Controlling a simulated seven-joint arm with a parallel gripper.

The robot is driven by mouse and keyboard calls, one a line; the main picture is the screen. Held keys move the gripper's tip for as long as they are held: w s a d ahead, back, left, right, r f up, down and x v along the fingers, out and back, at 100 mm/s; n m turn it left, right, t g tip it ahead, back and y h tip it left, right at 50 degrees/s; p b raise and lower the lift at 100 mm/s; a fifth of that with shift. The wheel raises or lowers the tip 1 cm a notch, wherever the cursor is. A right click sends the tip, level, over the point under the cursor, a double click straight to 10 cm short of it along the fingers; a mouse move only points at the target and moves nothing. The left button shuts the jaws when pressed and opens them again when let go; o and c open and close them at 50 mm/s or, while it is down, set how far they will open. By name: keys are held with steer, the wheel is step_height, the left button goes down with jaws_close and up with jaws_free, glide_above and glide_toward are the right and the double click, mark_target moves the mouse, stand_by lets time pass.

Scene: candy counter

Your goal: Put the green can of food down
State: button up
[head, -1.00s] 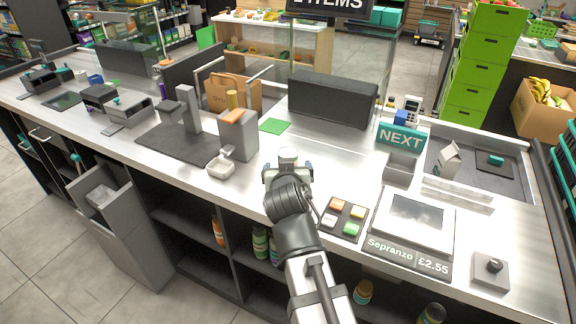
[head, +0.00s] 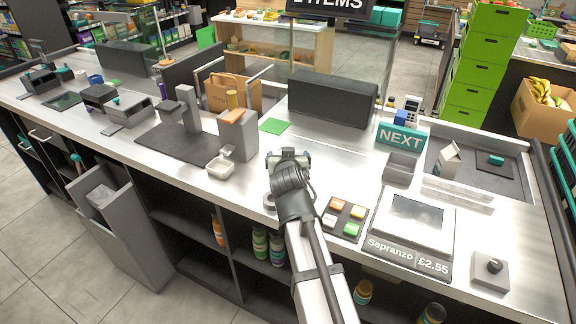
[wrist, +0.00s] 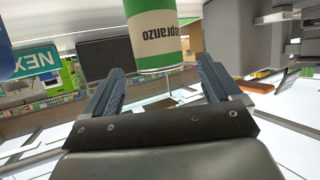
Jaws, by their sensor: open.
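The green can of food (wrist: 155,32) shows at the top of the wrist view, with a green and cream label whose lettering reads upside down there. It stands in line with the gap between my fingertips, just past them or at their ends; I cannot tell whether they touch it. My gripper (wrist: 160,72) is open. In the head view my gripper (head: 288,157) is over the middle of the counter (head: 345,165), and the can is hidden behind it. Whether the can rests on a surface is not visible.
The NEXT sign (head: 401,139) and a dark box (head: 332,98) stand beyond. A grey stand (head: 238,135) is to the left. A green mat (head: 274,126) lies behind.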

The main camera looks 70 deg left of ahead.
steer(key=x, duration=0.4)
steer(key=shift+a+f, duration=0.1)
steer(key=shift+a, duration=0.1)
steer(key=c, duration=1.4)
